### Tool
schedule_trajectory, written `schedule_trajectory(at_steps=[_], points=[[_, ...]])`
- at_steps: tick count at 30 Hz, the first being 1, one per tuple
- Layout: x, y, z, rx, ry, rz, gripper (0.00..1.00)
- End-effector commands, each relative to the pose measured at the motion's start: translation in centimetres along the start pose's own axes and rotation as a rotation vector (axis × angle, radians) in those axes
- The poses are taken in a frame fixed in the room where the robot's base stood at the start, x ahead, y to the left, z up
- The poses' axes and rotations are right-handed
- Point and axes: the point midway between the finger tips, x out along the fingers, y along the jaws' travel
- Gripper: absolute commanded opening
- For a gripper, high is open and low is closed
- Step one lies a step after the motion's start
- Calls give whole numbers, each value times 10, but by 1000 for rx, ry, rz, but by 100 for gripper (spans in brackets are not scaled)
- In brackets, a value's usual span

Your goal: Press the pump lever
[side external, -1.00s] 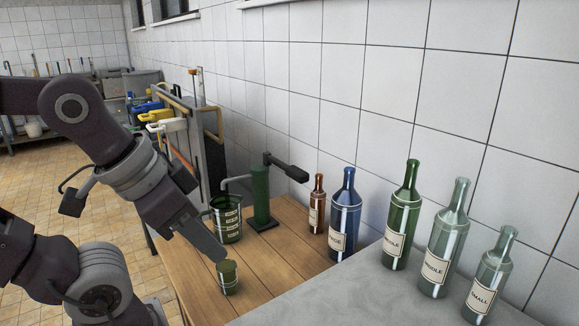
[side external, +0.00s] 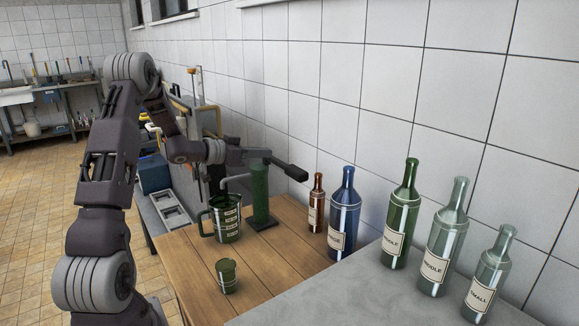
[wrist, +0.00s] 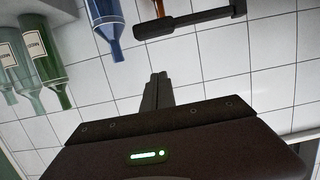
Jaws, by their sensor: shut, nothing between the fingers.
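The green pump (side external: 260,195) stands upright on a dark base on the wooden table. Its black lever (side external: 291,170) sticks out to the right from the pump's top, sloping slightly down. My gripper (side external: 260,154) is at the height of the pump's top, by the lever's inner end in the side external view; contact cannot be told. In the wrist view, my gripper's fingers (wrist: 158,78) are shut and empty. There the lever (wrist: 190,21) lies across the top of the picture, beyond the fingertips, with a visible gap.
A green measuring jug (side external: 227,221) stands left of the pump, and a small green cup (side external: 227,278) in front. A brown bottle (side external: 317,210) and a blue bottle (side external: 343,220) stand right. More bottles stand on the grey slab (side external: 330,300). A tiled wall (side external: 345,100) runs behind.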

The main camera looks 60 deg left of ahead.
Motion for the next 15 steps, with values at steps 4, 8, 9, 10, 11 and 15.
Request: schedule_trajectory(at_steps=[4,8,9,10,11,15], points=[[0,0,1,-2,2,5,0],[0,1,0,-1,1,4,0],[2,1,1,-1,1,5,0],[3,1,1,-1,1,5,0],[6,1,1,-1,1,5,0],[30,2,1,-1,2,7,0]])
